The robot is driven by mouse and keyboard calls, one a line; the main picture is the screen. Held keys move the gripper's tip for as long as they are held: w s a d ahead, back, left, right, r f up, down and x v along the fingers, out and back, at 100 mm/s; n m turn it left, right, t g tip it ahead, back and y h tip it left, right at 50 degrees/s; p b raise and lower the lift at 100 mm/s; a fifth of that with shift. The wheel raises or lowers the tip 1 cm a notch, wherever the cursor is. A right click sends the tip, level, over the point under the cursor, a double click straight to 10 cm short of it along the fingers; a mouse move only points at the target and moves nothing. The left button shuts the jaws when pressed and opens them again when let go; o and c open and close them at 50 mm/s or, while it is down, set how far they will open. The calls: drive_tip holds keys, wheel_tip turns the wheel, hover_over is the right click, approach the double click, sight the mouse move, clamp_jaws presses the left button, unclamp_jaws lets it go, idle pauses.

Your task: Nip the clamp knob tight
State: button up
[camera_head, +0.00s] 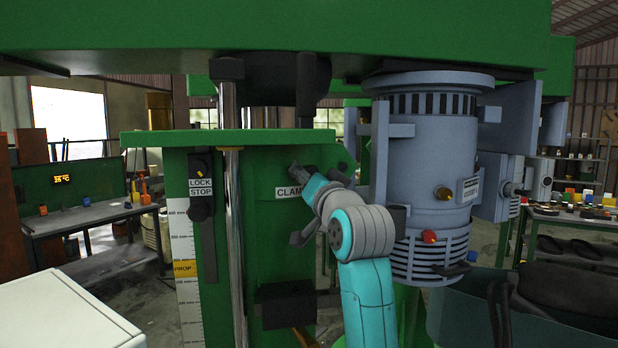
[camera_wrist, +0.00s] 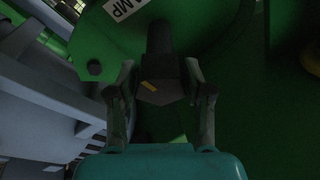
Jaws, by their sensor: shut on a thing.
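The clamp knob (camera_wrist: 161,76) is a dark grey, block-like piece with a small yellow mark, on the green machine housing. A white label (camera_head: 289,191) reading "CLAM" is partly covered by my arm in the head view; its end "MP" shows in the wrist view (camera_wrist: 122,8). My gripper (camera_wrist: 161,93) has a finger on each side of the knob and is shut on it. In the head view my gripper (camera_head: 301,172) is at the housing just by the label, and the knob itself is hard to make out there.
A grey-blue motor (camera_head: 424,160) hangs just right of my arm, with red and brass fittings. A steel column (camera_head: 237,240) and a lever under the LOCK/STOP label (camera_head: 200,188) stand left. A green beam (camera_head: 280,25) spans above. A dark block (camera_head: 286,303) sits below.

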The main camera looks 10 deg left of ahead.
drive_tip(key=shift+a+f, duration=0.1)
drive_tip(key=shift+f, duration=0.05)
drive_tip(key=o, duration=1.2)
drive_tip(key=shift+c, duration=0.2)
drive_tip(key=shift+s+d, duration=0.25)
drive_tip(key=shift+s, duration=0.05)
drive_tip(key=v, duration=1.1)
drive_tip(key=shift+s, duration=0.2)
